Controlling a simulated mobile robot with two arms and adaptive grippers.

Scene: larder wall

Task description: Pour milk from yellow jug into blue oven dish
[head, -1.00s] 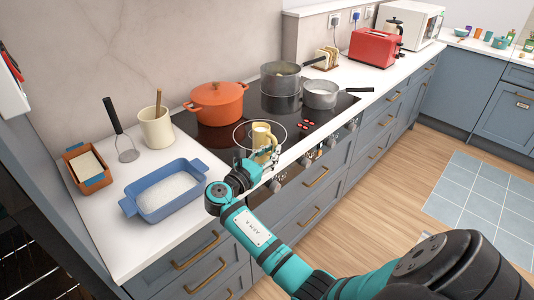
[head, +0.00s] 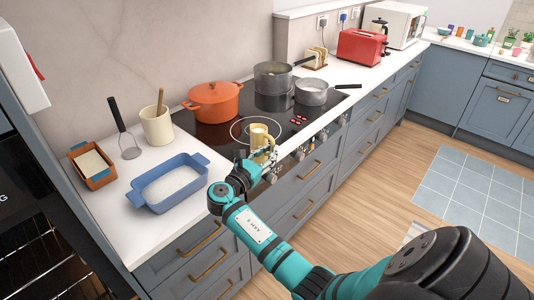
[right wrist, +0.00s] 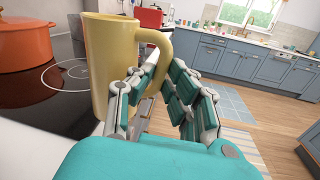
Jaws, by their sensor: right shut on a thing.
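The yellow jug (head: 258,135) is upright at the front edge of the hob, with pale milk showing at its top. In the right wrist view the jug (right wrist: 112,62) fills the left middle. My right gripper (head: 265,156) is shut on the jug's handle, its fingers (right wrist: 156,88) around the handle on the jug's right side. I cannot tell whether the jug's base touches the surface. The blue oven dish (head: 182,197) sits on the white counter to the left, apart from the jug, with a white layer inside. My left gripper is out of view.
An orange pot (head: 214,103) and two grey pans, one being the small saucepan (head: 312,94), stand on the hob (head: 213,133). A cream utensil crock (head: 157,127), a masher (head: 128,146) and a terracotta dish (head: 101,180) are behind and left of the blue dish.

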